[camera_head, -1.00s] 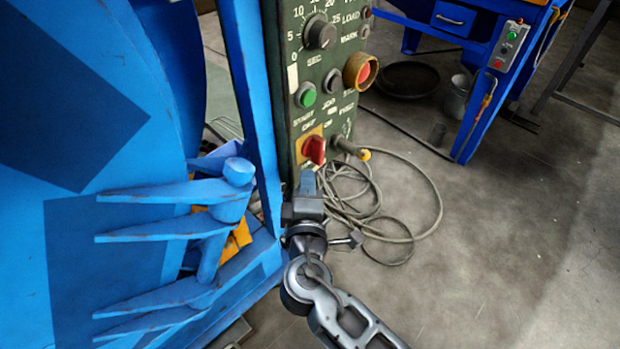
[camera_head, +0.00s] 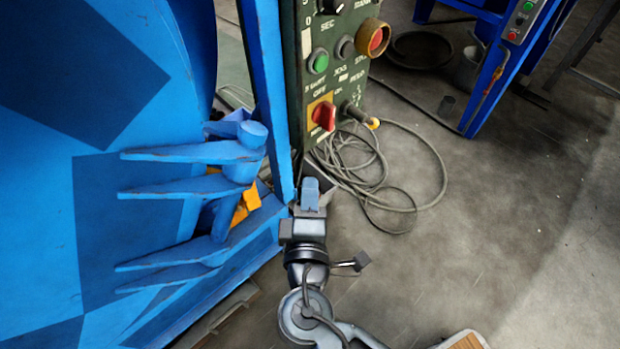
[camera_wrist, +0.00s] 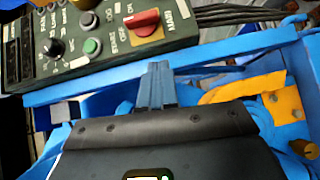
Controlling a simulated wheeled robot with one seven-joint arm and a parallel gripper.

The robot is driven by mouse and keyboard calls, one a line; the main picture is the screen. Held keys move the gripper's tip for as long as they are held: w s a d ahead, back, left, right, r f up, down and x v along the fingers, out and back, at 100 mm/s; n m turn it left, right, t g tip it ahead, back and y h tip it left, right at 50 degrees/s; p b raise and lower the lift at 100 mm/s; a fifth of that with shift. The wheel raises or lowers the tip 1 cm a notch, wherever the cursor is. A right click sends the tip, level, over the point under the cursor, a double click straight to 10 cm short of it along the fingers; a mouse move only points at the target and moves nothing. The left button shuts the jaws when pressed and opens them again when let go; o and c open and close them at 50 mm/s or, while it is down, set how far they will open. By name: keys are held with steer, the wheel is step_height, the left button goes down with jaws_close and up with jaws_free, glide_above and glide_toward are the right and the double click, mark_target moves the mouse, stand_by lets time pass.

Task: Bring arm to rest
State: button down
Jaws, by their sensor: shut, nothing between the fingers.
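My gripper (camera_head: 311,192) is shut and empty, with its blue-grey fingers together, below the green control panel (camera_head: 333,75) in the head view. It stands apart from the panel, close to the blue frame post of the machine. In the wrist view, my gripper (camera_wrist: 157,85) shows shut fingers in front of a blue frame bar, with the control panel (camera_wrist: 70,45) above left. The red rotary switch (camera_head: 324,116) sits on the lower part of the panel, above my fingers, and it also shows in the wrist view (camera_wrist: 142,22).
Coiled cables (camera_head: 375,180) lie on the floor right of the panel. A dark round pan (camera_head: 420,45) and a blue bench (camera_head: 490,85) stand at the back right.

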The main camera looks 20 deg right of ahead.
stand_by(0.5)
steer(key=s+d+f+m+g+y, duration=0.1)
steer(key=s+f+g+y, duration=0.1)
steer(key=s+f, duration=0.3)
steer(key=s+d+f+m+g+y, duration=0.1)
steer(key=s+f+y, duration=0.2)
steer(key=s, duration=0.4)
steer(key=s+d+r+m+y, duration=0.1)
steer(key=s+r+m+y, duration=0.3)
steer(key=s, duration=0.7)
steer(key=s+d+r+m+t+h, duration=0.1)
steer(key=s+d+r+m, duration=0.1)
steer(key=s+r+m, duration=0.3)
steer(key=s+d+r+m+t, duration=0.1)
steer(key=s+d+r, duration=0.1)
steer(key=r, duration=0.6)
step_height(320, 180, up, 22)
steer(key=p, duration=2.1)
steer(key=shift+s+f, duration=0.2)
steer(key=shift+f, duration=0.05)
